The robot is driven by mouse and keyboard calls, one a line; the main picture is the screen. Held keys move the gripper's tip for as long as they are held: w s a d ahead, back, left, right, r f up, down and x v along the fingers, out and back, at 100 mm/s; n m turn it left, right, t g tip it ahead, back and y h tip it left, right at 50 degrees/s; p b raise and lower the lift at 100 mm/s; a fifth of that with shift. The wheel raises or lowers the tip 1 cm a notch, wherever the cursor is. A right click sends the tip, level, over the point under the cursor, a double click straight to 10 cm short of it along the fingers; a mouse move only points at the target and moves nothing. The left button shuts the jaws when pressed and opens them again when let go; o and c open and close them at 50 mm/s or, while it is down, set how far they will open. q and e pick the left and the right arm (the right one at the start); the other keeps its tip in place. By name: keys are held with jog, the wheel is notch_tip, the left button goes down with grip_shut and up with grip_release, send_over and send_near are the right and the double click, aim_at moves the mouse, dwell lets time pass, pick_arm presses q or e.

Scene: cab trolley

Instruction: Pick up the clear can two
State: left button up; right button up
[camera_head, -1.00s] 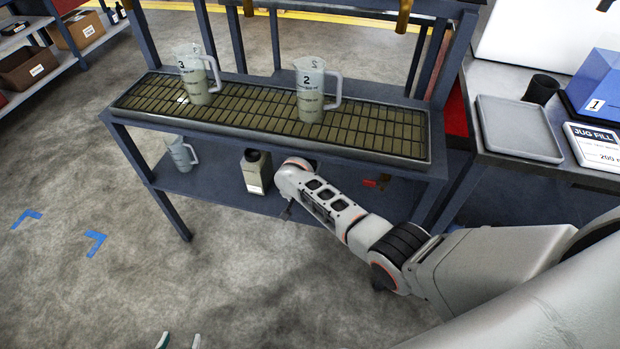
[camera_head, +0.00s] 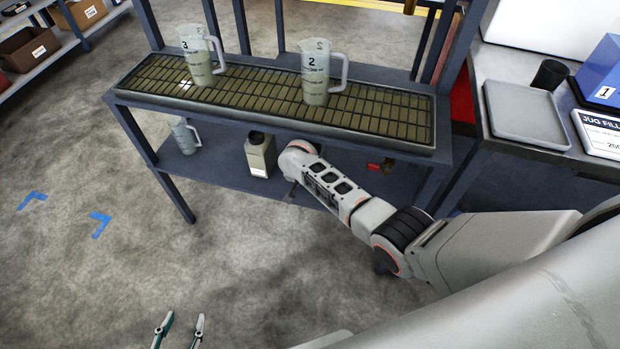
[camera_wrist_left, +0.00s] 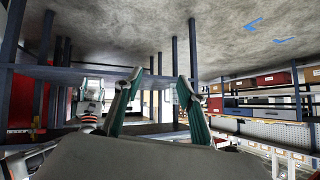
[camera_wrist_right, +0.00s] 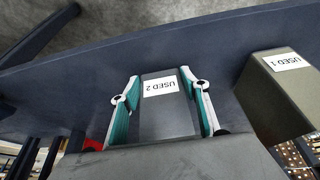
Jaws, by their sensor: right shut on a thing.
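My right gripper (camera_wrist_right: 162,95) is shut on a grey can labelled "USED 2" (camera_wrist_right: 165,118), with one finger on each side of it. No can marked clear shows. In the head view my right arm reaches to the lower shelf of the blue rack, and its gripper and the held can are hidden. Whether the can touches the shelf cannot be told. A similar can labelled "USED 1" (camera_wrist_right: 290,90) stands to its right in the right wrist view. My left gripper (camera_head: 180,326) is open and empty at the bottom of the head view; its fingers also show apart in the left wrist view (camera_wrist_left: 158,95).
Jugs 3 (camera_head: 202,58) and 2 (camera_head: 316,75) stand on the rack's upper grate (camera_head: 250,95). Another jug (camera_head: 184,137) and a beige can (camera_head: 260,155) stand on the lower shelf (camera_head: 220,170). A grey tray (camera_head: 525,115) lies on the right bench. The floor at left is clear.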

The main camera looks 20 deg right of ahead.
jog(key=shift+w+r, duration=0.1)
jog(key=shift+r, duration=0.35)
jog(key=s+p, duration=0.1)
jog(key=d+r+p, duration=0.1)
jog(key=p, duration=0.1)
jog(key=shift+s, duration=0.4)
jog(key=s+p, duration=0.1)
jog(key=s+d+p, duration=0.1)
jog(key=s, duration=0.1)
jog(key=s+p, duration=0.1)
jog(key=p, duration=0.1)
jog(key=shift+s+d, duration=0.25)
jog(key=shift+d, duration=0.15)
pick_arm(q)
notch_tip(320, 180, up, 12)
jog(key=a+p, duration=0.1)
jog(key=p, duration=0.8)
jog(key=shift+s+r+n, duration=0.15)
jog(key=shift+r+n, duration=0.1)
jog(key=shift+n, duration=0.15)
pick_arm(e)
jog(key=s+d, duration=0.5)
jog(key=s, duration=0.6)
jog(key=s+d, duration=0.5)
jog(key=s, duration=0.7)
jog(key=s+d, duration=0.5)
jog(key=s, duration=0.7)
jog(key=shift+d+f, duration=0.15)
jog(key=shift+f, duration=0.25)
